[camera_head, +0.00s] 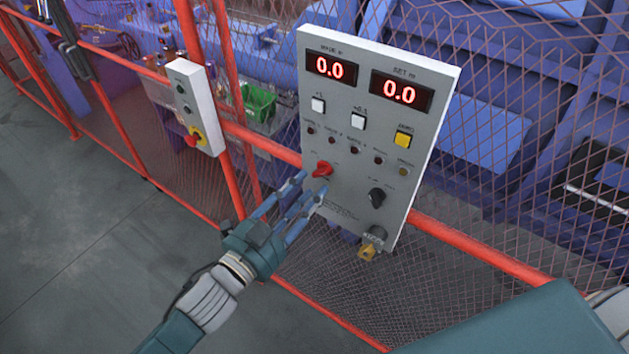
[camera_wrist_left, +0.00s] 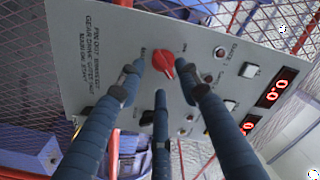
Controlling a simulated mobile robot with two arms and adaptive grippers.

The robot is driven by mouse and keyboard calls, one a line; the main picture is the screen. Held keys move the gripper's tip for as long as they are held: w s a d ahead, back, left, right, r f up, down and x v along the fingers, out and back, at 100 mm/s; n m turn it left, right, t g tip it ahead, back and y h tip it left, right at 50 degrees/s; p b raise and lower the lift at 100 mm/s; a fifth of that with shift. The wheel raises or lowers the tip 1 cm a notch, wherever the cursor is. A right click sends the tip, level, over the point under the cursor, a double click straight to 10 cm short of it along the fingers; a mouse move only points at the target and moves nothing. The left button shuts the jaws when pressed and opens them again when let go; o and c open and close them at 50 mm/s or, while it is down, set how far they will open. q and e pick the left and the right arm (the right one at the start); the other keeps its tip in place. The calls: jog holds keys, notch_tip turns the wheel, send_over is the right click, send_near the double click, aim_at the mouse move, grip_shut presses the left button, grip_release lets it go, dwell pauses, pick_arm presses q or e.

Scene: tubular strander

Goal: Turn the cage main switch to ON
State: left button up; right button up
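A grey control panel (camera_head: 345,205) hangs on the red-railed mesh fence. On its lower left is a red rotary switch (camera_head: 322,169), tilted in its setting; its label is too small to read. It also shows in the wrist view (camera_wrist_left: 164,62). My left gripper (camera_head: 308,186) has its three fingers spread, tips close to the panel just below and beside the red switch. In the wrist view the fingertips (camera_wrist_left: 160,80) stand around the switch with gaps; I cannot tell whether any touches it. My right gripper is out of view.
Displays read 0.0. A small box (camera_head: 193,105) with a red stop button (camera_head: 192,139) is left. Fence rails (camera_head: 485,248) run alongside; floor (camera_head: 70,220) at left is clear.

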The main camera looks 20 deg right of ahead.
pick_arm(q)
jog(key=v, duration=0.8)
jog(key=shift+s+a, duration=0.15)
jog(key=shift+a, duration=0.05)
